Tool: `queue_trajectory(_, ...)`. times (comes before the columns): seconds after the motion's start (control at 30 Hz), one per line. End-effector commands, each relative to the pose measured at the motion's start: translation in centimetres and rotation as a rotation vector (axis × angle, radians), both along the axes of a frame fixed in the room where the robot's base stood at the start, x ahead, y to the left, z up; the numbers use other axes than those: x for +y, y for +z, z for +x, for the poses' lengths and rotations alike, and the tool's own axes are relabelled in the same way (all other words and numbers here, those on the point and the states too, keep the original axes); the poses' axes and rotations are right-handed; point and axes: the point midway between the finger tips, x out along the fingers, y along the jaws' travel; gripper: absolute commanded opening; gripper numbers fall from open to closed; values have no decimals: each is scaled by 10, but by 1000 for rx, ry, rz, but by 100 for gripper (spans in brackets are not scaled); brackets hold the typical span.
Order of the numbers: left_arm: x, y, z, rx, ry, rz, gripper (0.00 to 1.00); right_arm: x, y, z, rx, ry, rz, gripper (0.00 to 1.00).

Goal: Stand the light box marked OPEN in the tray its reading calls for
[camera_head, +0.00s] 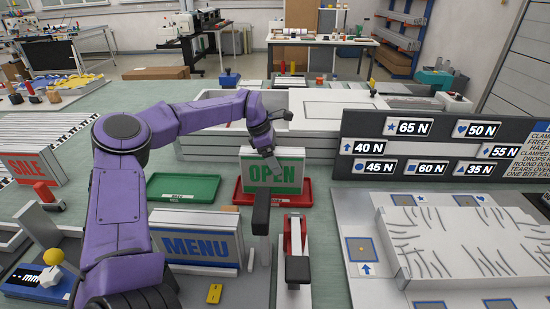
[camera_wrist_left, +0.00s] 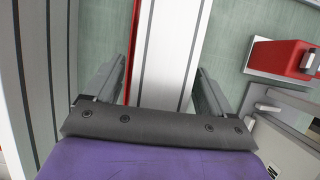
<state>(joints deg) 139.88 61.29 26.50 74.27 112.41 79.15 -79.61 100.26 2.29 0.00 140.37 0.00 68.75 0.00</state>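The light box marked OPEN (camera_head: 273,172) has a white face with green letters and stands upright at the red tray (camera_head: 299,199). The green tray (camera_head: 184,188) lies to its left and looks empty. My left gripper (camera_head: 268,152) is over the top of the OPEN box. In the left wrist view its two fingers (camera_wrist_left: 162,72) straddle the white box (camera_wrist_left: 168,45). A thin red strip shows between the left finger and the box, so it looks open. The box's base is partly hidden. My right gripper is not clearly seen.
The MENU box (camera_head: 195,246) stands in front, and the SALE box (camera_head: 35,170) at the left. A black-and-red fixture (camera_head: 297,262) stands near the front. A dark board with force readings (camera_head: 440,146) rises at the right, behind a white panel (camera_head: 450,240).

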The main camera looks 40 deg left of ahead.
Motion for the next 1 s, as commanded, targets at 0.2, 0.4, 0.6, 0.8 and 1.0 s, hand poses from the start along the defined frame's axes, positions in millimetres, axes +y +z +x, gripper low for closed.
queue_trajectory(0.2,0,0,0,0,0,0,83,0,0,0,0,0,0,0)
queue_trajectory(0.4,5,18,-3,-3,1,0,83,0,-1,0,0,0,0,0)
queue_trajectory(0.6,20,67,-16,-5,2,1,83,0,-8,0,0,0,0,0)
queue_trajectory(0.8,32,104,-26,-2,0,2,83,0,-10,0,0,0,0,0)
queue_trajectory(1.0,35,114,-30,0,-1,0,83,0,-10,0,0,0,0,0)
